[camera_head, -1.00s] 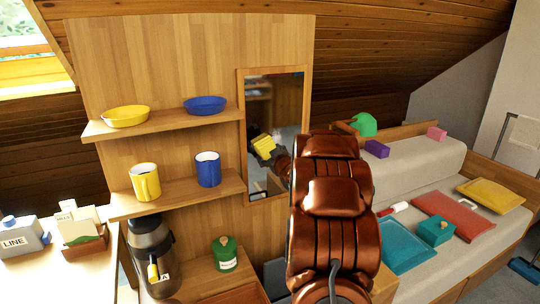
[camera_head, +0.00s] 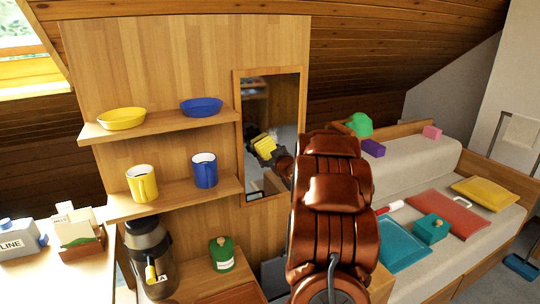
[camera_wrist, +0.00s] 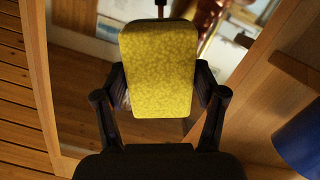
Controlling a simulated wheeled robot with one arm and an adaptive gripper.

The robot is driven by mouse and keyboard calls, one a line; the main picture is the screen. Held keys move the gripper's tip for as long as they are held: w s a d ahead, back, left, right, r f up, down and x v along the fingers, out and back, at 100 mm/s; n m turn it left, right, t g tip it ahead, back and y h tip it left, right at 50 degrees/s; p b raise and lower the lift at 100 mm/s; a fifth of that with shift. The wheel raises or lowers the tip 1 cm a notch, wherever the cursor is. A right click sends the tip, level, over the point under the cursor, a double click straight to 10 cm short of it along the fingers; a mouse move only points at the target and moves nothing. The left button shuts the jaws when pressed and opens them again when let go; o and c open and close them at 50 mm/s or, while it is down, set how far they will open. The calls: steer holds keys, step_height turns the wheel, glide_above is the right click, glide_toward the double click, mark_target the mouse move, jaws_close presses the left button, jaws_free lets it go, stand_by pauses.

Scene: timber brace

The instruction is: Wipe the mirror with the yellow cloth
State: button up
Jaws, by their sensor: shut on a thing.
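The yellow cloth (camera_wrist: 160,65) is a thick rounded pad in the wrist view, held upright between the two dark fingers of my gripper (camera_wrist: 160,83). The wood-framed mirror (camera_head: 285,105) is on the timber panel in the head view, right of the shelves. Its glass (camera_wrist: 80,120) lies behind the cloth in the wrist view and reflects part of my copper arm. In the head view, a yellow patch and dark gripper parts show against the mirror; I cannot tell whether these are reflections. My arm hides the mirror's lower right. Contact between cloth and glass cannot be told.
Left of the mirror, shelves hold a yellow bowl (camera_head: 121,118), a blue bowl (camera_head: 204,106), a yellow mug (camera_head: 141,184) and a blue mug (camera_head: 204,170). A flask (camera_head: 147,255) and green canister (camera_head: 222,253) stand below. A cushioned bench (camera_head: 410,165) is at right.

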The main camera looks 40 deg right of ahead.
steer(key=shift+s+d+p, duration=0.2)
steer(key=shift+d+p, duration=0.25)
steer(key=shift+d, duration=0.15)
steer(key=shift+s+d+p, duration=0.15)
steer(key=shift+d+p, duration=0.25)
steer(key=shift+d, duration=0.15)
steer(key=shift+d, duration=0.15)
steer(key=shift+s+d+r+p, duration=0.1)
steer(key=shift+s+d+p, duration=0.05)
steer(key=shift+d+p, duration=0.25)
steer(key=shift+s+d+p, duration=0.2)
steer(key=shift+d+p, duration=0.35)
steer(key=shift+d, duration=0.15)
steer(key=shift+r+p, duration=0.55)
steer(key=shift+r, duration=0.25)
steer(key=shift+f, duration=0.15)
steer(key=shift+a+b, duration=0.2)
steer(key=shift+b, duration=0.1)
steer(key=shift+w+a+b, duration=0.2)
steer(key=shift+a+b, duration=0.25)
steer(key=shift+a, duration=0.1)
steer(key=shift+w+a+b, duration=0.15)
steer(key=shift+a+b, duration=0.25)
steer(key=shift+a, duration=0.1)
